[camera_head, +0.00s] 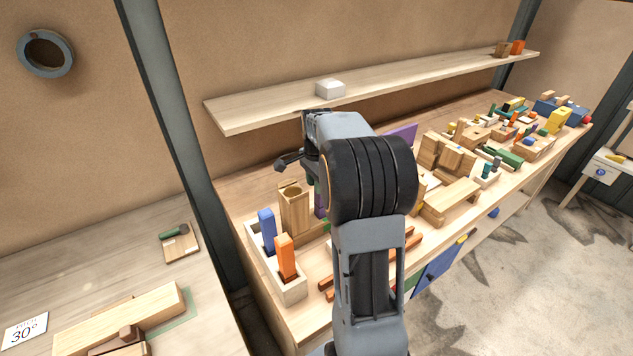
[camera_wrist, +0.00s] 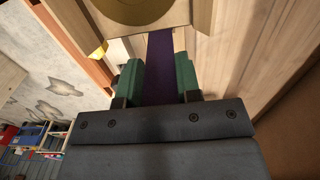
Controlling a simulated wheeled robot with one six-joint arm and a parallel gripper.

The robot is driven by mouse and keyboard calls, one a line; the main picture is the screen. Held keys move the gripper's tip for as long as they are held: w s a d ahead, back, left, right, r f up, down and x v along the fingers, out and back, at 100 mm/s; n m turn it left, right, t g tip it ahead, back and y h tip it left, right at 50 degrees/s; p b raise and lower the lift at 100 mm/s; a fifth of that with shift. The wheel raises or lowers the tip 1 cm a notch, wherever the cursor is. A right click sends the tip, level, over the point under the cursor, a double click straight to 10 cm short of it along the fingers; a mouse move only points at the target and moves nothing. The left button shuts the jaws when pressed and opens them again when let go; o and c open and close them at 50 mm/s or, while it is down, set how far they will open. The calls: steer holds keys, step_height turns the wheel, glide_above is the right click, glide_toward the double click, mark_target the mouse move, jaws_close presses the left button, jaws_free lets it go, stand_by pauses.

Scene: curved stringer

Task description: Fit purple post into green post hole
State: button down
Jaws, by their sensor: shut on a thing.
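My gripper shows in the wrist view (camera_wrist: 158,82) with its two green finger pads shut on the purple post (camera_wrist: 159,62). The post runs away from the jaws toward a pale wooden piece with a round opening at the top of that view. In the head view my arm hides most of the jaws, and only a sliver of the purple post (camera_head: 320,203) shows beside a wooden block with a round hole (camera_head: 293,208). A green post hole cannot be made out clearly. Whether the post's end touches anything is hidden.
A white tray (camera_head: 292,291) holds an upright blue post (camera_head: 267,229) and an orange post (camera_head: 285,258) left of my arm. Orange bars (camera_head: 327,284) lie near the bench's front edge. Wooden blocks (camera_head: 447,157) crowd the right. A shelf (camera_head: 400,88) runs above the bench.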

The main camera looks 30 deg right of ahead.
steer(key=shift+f+b, duration=0.65)
steer(key=shift+f, duration=0.45)
steer(key=c, duration=0.7)
jaws_free()
steer(key=shift+c, duration=0.2)
steer(key=shift+r, duration=0.15)
step_height(320, 180, up, 14)
steer(key=shift+f+p, duration=0.15)
steer(key=shift+p, duration=0.15)
